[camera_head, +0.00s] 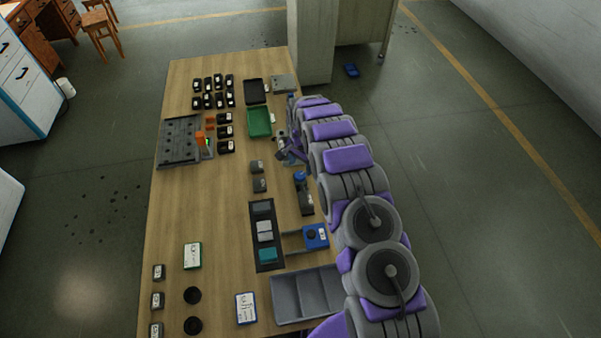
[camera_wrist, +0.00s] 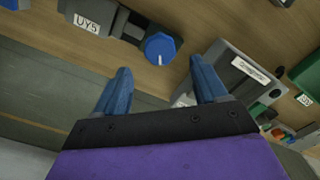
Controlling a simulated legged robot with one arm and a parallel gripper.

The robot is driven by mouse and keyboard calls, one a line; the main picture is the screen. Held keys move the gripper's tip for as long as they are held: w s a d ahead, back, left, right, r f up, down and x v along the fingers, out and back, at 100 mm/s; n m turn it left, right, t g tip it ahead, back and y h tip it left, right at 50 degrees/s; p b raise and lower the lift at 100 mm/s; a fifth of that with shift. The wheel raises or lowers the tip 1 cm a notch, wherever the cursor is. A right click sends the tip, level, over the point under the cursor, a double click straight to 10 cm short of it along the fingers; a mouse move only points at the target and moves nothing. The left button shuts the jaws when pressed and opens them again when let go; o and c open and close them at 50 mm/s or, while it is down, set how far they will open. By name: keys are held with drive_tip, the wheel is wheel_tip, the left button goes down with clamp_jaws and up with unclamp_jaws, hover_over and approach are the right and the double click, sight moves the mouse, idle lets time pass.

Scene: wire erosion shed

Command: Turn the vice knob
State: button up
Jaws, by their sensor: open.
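A blue round knob (camera_wrist: 160,48) with a white line on it sits at the end of a dark grey body labelled UY5 (camera_wrist: 92,20) in the wrist view. In the head view the knob (camera_head: 300,177) tops the dark grey body (camera_head: 306,203) near the table's right edge. My gripper (camera_wrist: 163,85) is open and empty; its two blue fingers point toward the knob, which lies ahead of the gap and is not held. In the head view my gripper (camera_head: 290,150) is small and partly hidden by my arm, just beyond the knob.
On the wooden table (camera_head: 215,220), a grey labelled box (camera_wrist: 232,72) stands right of my fingers. A blue unit (camera_head: 315,236), a grey compartment tray (camera_head: 305,294) and a green tray (camera_head: 260,122) line the right side. The table's left-centre is mostly clear.

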sight(301, 174)
wheel_tip(301, 174, down, 5)
drive_tip(key=shift+a+f, duration=0.1)
drive_tip(key=shift+a, duration=0.05)
drive_tip(key=shift+c, duration=0.5)
drive_tip(key=c, duration=1)
drive_tip(key=shift+o, duration=0.2)
